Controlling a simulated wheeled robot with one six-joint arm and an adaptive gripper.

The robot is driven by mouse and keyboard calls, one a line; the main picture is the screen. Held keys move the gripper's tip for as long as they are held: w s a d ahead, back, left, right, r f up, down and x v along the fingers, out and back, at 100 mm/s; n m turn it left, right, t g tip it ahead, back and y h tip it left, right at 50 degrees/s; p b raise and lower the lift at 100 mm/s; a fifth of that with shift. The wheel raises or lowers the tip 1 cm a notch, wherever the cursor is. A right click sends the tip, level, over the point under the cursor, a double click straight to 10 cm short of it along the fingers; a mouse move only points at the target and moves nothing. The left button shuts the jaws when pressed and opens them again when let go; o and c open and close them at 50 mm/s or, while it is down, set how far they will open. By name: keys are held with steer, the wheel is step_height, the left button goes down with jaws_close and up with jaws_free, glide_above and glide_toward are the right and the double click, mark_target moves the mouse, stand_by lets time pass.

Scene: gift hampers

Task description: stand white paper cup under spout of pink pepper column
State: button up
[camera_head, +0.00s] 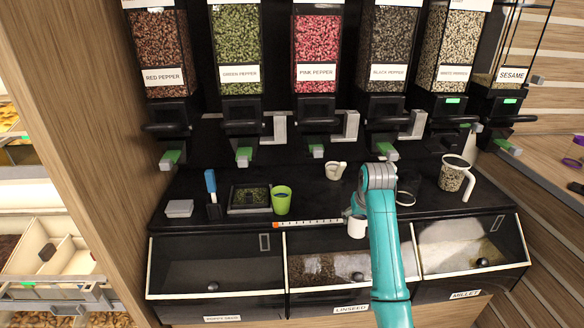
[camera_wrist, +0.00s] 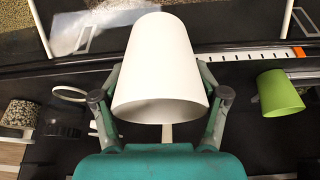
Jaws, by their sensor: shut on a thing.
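The white paper cup (camera_wrist: 160,60) is held between the fingers of my gripper (camera_wrist: 160,98). In the head view the cup (camera_head: 357,227) is over the front edge of the black counter, above the linseed bin, and looks roughly upright. My arm partly hides it there. The pink pepper column (camera_head: 317,52) stands at the back, third from the left, with its dispenser body (camera_head: 320,122) below. The cup is in front of this column and a little to its right, apart from it. A small whitish item with a handle (camera_head: 336,171) shows below that dispenser.
A green cup (camera_head: 281,200), a dark tray (camera_head: 249,198) and a blue-handled brush (camera_head: 211,190) stand to the left. A ruler strip (camera_head: 310,222) runs along the front edge. The counter's middle has free room.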

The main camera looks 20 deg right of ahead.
steer(key=s+a+f+n, duration=0.1)
steer(key=s+a+f, duration=0.4)
steer(key=a+f, duration=0.3)
steer(key=s+a+f+n+y, duration=0.1)
steer(key=s+a+f, duration=0.5)
steer(key=a+f, duration=0.2)
steer(key=s+a+f+n, duration=0.2)
steer(key=s+a+f, duration=0.4)
steer(key=f, duration=0.6)
steer(key=shift+s+a+y, duration=0.25)
steer(key=shift+a+y, duration=0.05)
steer(key=shift+a, duration=0.9)
steer(key=shift+s+a+f, duration=0.2)
steer(key=shift+s, duration=0.15)
